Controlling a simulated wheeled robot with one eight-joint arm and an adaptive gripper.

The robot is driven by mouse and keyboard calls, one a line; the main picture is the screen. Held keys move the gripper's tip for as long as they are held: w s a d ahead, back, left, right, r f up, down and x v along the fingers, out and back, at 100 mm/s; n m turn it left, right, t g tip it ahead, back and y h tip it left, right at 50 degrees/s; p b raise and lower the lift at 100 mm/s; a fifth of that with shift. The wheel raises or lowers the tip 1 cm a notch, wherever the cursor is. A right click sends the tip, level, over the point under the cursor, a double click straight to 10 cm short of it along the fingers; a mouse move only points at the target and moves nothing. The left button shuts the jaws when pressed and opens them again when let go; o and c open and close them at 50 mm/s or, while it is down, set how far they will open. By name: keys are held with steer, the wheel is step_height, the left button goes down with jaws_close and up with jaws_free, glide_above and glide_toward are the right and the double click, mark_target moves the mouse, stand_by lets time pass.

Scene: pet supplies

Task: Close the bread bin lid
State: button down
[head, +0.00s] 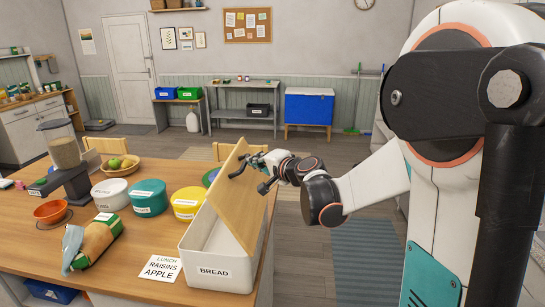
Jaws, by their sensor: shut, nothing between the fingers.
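The white bread bin (218,270), labelled BREAD, stands at the front right of the wooden table. Its wooden lid (236,198) is raised and steeply tilted, so the bin is open and part of its pale inside shows. My gripper (249,179) is at the upper right of the lid, and its dark fingers overlap the lid in the head view. It is shut and holds nothing. I cannot tell whether the fingers touch the lid.
A fruit bowl (120,167) and an orange bowl (50,211) stand farther left.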

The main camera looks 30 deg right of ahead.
steer(key=w+a+f+n+g+h+b, duration=0.1)
steer(key=w+a+f+n+g+h, duration=0.1)
steer(key=w+a+f, duration=0.3)
steer(key=w+a+f+n+g+h+b, duration=0.1)
steer(key=w+a+f+n+g+h, duration=0.2)
steer(key=a+f, duration=0.4)
steer(key=shift+w+a+g, duration=0.5)
steer(key=shift+w+a, duration=0.65)
steer(key=shift+a, duration=0.55)
